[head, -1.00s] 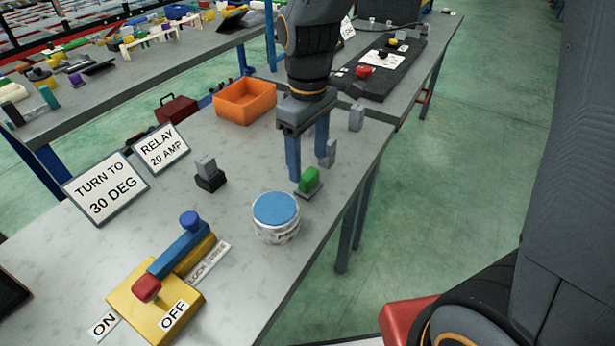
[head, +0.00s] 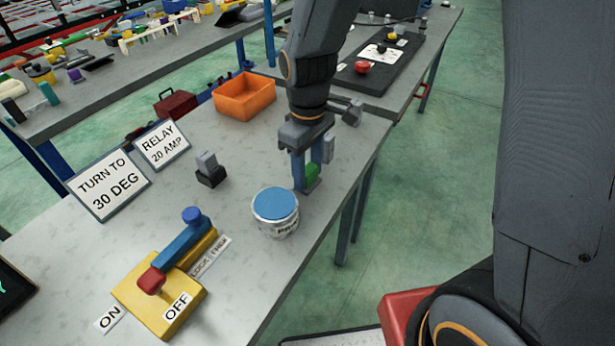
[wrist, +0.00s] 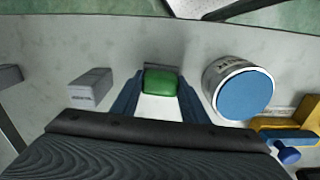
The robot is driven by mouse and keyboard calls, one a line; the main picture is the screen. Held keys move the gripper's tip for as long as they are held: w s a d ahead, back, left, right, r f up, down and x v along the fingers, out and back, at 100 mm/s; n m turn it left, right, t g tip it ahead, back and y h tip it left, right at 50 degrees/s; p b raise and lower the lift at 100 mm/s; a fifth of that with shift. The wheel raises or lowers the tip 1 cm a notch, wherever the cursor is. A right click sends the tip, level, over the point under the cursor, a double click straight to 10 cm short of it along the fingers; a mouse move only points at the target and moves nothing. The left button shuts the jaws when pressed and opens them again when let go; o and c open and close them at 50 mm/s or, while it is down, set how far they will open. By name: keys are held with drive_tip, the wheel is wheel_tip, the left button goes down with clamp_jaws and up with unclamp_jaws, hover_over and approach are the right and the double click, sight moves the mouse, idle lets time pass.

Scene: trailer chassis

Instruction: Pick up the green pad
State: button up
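The green pad (head: 312,173) is a small green block standing on a grey base on the grey table, near its right edge. My gripper (head: 307,184) is lowered over it, with blue fingers pointing down. One finger partly hides the pad in the head view. In the wrist view the green pad (wrist: 161,81) lies between the tips of the two blue fingers (wrist: 158,92), which are apart, one on each side. I cannot tell whether the fingers touch it.
A round tin with a blue lid (head: 275,207) stands close to the gripper; it also shows in the wrist view (wrist: 245,95). A grey block (wrist: 91,88) is on the other side. An orange bin (head: 245,97), a grey-black block (head: 210,170) and a yellow switch box (head: 160,303) share the table.

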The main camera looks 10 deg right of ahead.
sight(308, 168)
drive_tip(key=shift+r, duration=0.1)
wheel_tip(308, 168, up, 10)
drive_tip(key=shift+f+b, duration=0.1)
drive_tip(key=shift+b, duration=0.6)
drive_tip(key=o, duration=0.4)
drive_tip(key=shift+c, duration=1)
